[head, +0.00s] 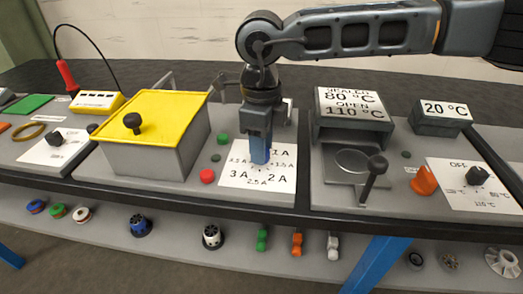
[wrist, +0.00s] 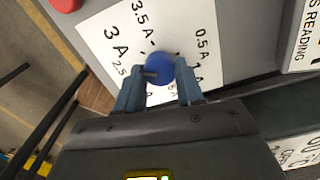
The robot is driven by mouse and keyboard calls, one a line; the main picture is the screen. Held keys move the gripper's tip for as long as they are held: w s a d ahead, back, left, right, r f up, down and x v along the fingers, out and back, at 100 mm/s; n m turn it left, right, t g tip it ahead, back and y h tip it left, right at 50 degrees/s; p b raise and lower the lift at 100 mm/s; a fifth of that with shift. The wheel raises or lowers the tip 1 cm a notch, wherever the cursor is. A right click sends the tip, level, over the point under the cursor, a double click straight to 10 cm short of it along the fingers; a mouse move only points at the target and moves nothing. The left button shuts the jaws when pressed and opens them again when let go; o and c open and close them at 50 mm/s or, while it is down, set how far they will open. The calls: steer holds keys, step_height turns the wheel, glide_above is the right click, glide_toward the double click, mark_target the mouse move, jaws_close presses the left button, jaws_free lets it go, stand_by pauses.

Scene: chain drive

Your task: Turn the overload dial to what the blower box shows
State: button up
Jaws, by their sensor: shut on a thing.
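The overload dial is a round blue knob (wrist: 159,68) on a white scale card (wrist: 98,38) in the wrist view. A small dark mark shows at the knob's lower left, but I cannot tell the exact setting. In the head view my gripper (head: 260,158) points down onto the card (head: 238,178), hiding its middle. No label readable here names the blower box.
A grey box with a yellow lid (head: 160,100) and black knob stands left of the card.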

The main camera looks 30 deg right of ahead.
steer(key=shift+m+b, duration=1.1)
steer(key=shift+m, duration=0.8)
steer(key=o, duration=1)
steer(key=shift+o, duration=0.2)
steer(key=shift+r, duration=0.15)
step_height(320, 180, up, 8)
steer(key=shift+f, duration=0.2)
